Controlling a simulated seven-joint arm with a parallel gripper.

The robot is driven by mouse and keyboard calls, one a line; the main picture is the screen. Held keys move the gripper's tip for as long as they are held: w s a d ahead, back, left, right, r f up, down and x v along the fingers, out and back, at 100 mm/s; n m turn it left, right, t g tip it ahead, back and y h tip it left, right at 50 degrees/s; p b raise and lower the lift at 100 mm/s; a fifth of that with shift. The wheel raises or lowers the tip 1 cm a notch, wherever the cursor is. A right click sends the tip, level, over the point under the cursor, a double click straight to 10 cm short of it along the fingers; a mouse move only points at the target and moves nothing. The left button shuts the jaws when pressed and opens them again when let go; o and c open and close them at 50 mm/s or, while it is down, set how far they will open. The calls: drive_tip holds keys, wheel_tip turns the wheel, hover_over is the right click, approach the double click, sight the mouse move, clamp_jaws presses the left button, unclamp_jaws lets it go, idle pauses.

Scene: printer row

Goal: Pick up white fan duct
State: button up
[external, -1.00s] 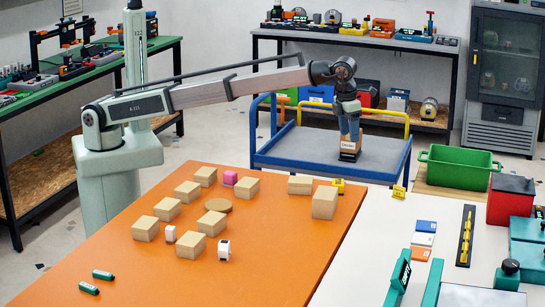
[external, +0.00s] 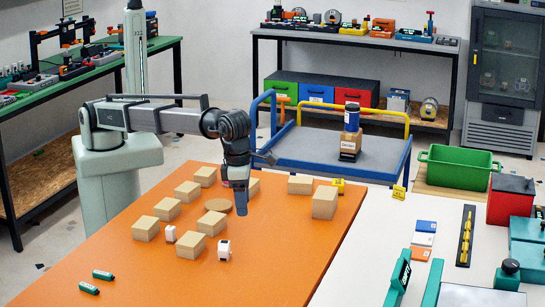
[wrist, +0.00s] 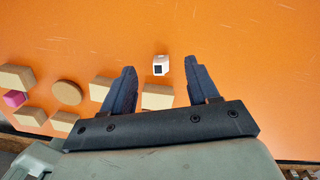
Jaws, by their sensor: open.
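A small white part with a dark square opening, which looks like the white fan duct (external: 224,250), sits on the orange table beside a tan block. It also shows in the wrist view (wrist: 161,66), ahead of and between my fingertips. A second small white piece (external: 170,233) sits farther left, so I cannot be sure which is the duct. My gripper (external: 242,208) is open and empty above the table, behind and right of the nearer white part. In the wrist view my two dark fingers (wrist: 160,78) are spread apart.
Several tan blocks (external: 190,245) and a round tan disc (external: 217,205) stand near the white parts. A pink cube (wrist: 13,98) is at the left. Two green pieces (external: 89,288) lie front left. The table's front right is clear.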

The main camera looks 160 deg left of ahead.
drive_tip(key=n, duration=0.2)
hover_over(223, 248)
drive_tip(key=w+a, duration=0.1)
drive_tip(key=w, duration=0.1)
drive_tip(key=f, duration=0.1)
drive_tip(key=s+d+n, duration=0.1)
drive_tip(key=s+n, duration=0.1)
drive_tip(key=n, duration=1.2)
drive_tip(key=shift+h, duration=0.4)
wheel_tip(223, 248, down, 9)
drive_tip(key=shift+d+f, duration=0.15)
drive_tip(key=shift+a+f, duration=0.2)
drive_tip(key=shift+f, duration=2.45)
drive_tip(key=shift+c, duration=0.4)
drive_tip(key=c, duration=0.8)
